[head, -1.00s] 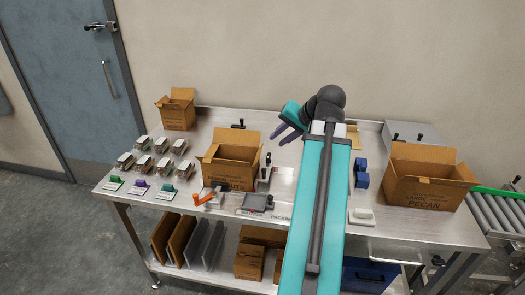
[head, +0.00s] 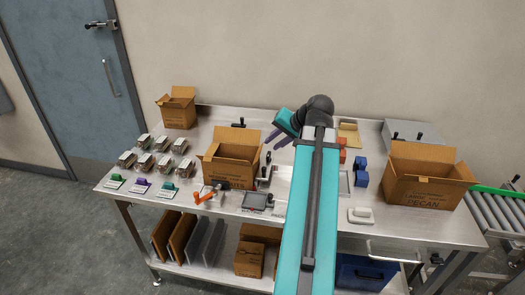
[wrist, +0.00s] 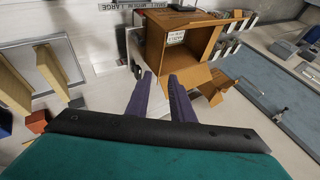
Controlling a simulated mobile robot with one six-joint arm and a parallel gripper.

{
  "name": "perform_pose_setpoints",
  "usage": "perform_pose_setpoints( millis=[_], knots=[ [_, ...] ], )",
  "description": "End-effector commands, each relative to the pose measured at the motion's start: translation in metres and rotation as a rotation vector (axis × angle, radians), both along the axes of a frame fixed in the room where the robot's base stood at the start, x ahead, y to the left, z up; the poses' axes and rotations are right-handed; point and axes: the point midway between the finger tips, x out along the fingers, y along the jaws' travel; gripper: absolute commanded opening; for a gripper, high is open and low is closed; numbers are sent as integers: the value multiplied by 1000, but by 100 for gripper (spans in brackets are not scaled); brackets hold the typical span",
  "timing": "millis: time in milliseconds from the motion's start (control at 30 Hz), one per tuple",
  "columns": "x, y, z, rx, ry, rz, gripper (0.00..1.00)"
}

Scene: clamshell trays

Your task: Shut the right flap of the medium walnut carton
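The medium carton (head: 227,172) is a brown cardboard box in the middle of the table. Its top is open in the head view, with flaps standing up at the back and side. It also shows in the wrist view (wrist: 154,42), with a white label and a flap (wrist: 202,77) sticking out toward my fingers. My gripper (head: 277,140) has two purple fingers, to the right of the carton and apart from it. In the wrist view my fingers (wrist: 160,98) are spread with an empty gap between them, just short of the carton.
A small open carton (head: 177,113) stands at the back left and a large pecan carton (head: 425,188) at the right. Several clear tubs (head: 160,158) sit at left. Blue blocks (head: 361,172) and a red block (head: 341,156) lie right of my arm.

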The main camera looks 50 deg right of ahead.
Motion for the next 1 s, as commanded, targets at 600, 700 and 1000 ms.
perform_pose_setpoints(
  millis=[600, 700, 1000],
  knots=[
    [40, -3, -45, 0, 1, 0, 21],
    [46, -3, -53, 1, 2, 1, 21],
    [57, -5, -67, 0, 1, -1, 21]
  ],
)
